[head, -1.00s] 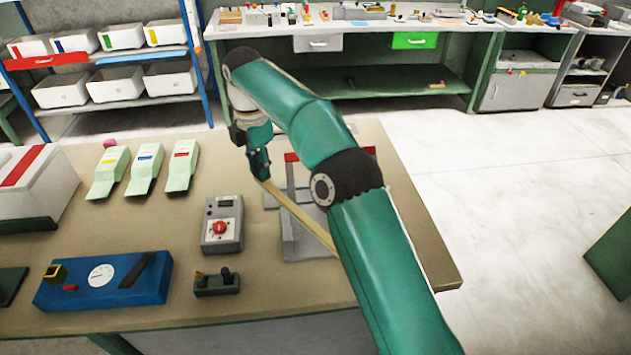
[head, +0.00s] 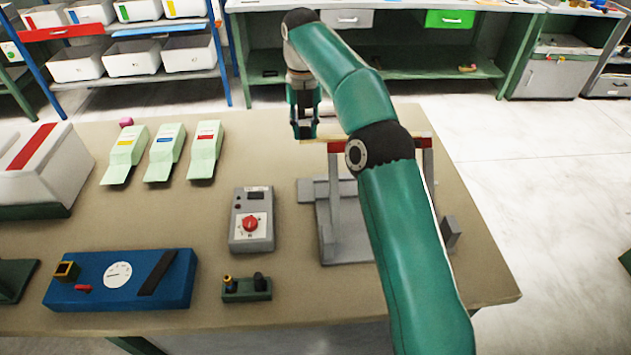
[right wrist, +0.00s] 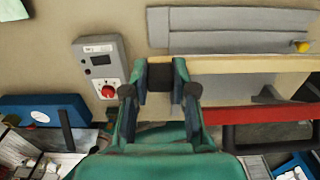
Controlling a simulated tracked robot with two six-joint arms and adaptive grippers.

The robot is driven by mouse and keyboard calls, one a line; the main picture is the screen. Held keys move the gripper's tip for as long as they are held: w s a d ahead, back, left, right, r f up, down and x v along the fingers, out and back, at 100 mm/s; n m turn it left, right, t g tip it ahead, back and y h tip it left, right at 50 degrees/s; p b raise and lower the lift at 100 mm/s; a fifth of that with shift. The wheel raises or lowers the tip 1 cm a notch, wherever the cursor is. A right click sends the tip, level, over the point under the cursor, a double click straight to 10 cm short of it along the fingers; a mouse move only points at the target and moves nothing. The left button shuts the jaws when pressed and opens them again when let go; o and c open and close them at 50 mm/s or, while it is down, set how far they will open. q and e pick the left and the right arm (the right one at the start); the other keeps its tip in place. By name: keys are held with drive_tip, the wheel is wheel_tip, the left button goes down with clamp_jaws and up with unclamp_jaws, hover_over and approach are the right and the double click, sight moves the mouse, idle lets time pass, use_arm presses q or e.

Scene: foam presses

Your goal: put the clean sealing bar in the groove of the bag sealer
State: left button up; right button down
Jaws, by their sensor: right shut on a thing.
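My right gripper (head: 304,130) is shut on the sealing bar, a long pale beige strip (right wrist: 250,64), near its left end in the right wrist view. In that view the gripper (right wrist: 162,80) points up and the bar runs level to the right. In the head view my right arm hides most of the bar. The bag sealer has a grey base (head: 343,245), two grey uprights and a red handle (head: 420,142). In the wrist view the bar appears between the sealer's grey bed (right wrist: 235,38) and the red handle (right wrist: 257,114). Contact with the groove cannot be told. My left gripper is out of view.
Left of the sealer stand a grey control box with a red knob (head: 251,220), a small green block with pegs (head: 246,288) and a blue device with a dial (head: 120,280). Several pale green holders (head: 165,152) stand behind. The bench strip in front of the sealer is clear.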

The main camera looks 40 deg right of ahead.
sight(305, 137)
wheel_tip(305, 137, down, 10)
drive_tip(key=shift+s+d+r+b, duration=0.1)
drive_tip(key=shift+s+b, duration=0.05)
drive_tip(key=shift+b, duration=0.55)
drive_tip(key=shift+f, duration=2.6)
drive_tip(key=c, duration=0.9)
unclamp_jaws()
drive_tip(key=shift+c, duration=0.2)
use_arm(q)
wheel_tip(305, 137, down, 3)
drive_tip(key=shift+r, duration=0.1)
use_arm(e)
wheel_tip(305, 137, up, 12)
drive_tip(key=shift+r+p, duration=0.1)
drive_tip(key=shift+p, duration=0.65)
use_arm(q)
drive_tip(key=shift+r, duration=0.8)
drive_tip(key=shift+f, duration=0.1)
